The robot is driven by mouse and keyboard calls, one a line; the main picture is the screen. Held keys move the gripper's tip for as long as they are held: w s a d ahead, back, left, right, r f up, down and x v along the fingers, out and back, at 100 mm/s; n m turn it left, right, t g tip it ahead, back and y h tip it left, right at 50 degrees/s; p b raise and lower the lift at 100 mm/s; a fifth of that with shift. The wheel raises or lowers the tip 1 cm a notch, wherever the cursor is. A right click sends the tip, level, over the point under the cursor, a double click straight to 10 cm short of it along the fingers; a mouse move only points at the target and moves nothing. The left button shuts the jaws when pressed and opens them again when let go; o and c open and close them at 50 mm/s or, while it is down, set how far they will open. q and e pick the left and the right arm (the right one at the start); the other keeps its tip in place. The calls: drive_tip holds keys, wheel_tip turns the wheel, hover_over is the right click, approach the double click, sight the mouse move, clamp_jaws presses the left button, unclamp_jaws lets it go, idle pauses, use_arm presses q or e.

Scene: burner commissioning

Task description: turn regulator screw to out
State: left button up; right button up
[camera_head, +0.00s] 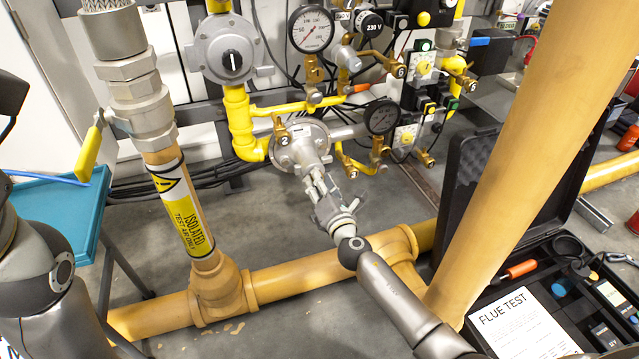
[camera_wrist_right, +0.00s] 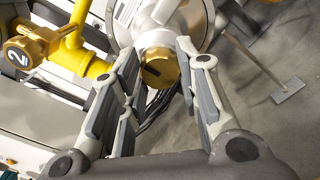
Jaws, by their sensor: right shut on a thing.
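The regulator (camera_head: 298,146) is a round grey metal body low on the pipework. Its brass screw (camera_wrist_right: 160,68), with a dark slot across its end, faces my right wrist camera below a silver collar. My right gripper (camera_head: 318,182) reaches up to the regulator from below. In the wrist view its fingers (camera_wrist_right: 157,52) lie on either side of the brass screw and are shut on it. The screw itself is hidden behind the gripper in the head view. My left arm comes in at the left edge, but its gripper is out of view.
A brass valve tagged 2 (camera_wrist_right: 32,45) sits close left of the regulator. Two gauges (camera_head: 311,28) (camera_head: 382,117) and yellow pipes surround it. A thick tan pipe (camera_head: 530,140) slants across the right. A black case (camera_head: 560,262) with a FLUE TEST sheet (camera_head: 518,325) lies right.

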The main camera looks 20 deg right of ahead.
drive_tip(key=shift+f, duration=0.1)
drive_tip(key=o, duration=0.8)
drive_tip(key=shift+o, duration=1.1)
drive_tip(key=shift+s, duration=0.1)
drive_tip(key=s, duration=1.1)
drive_tip(key=shift+s+d, duration=0.2)
drive_tip(key=shift+s, duration=0.2)
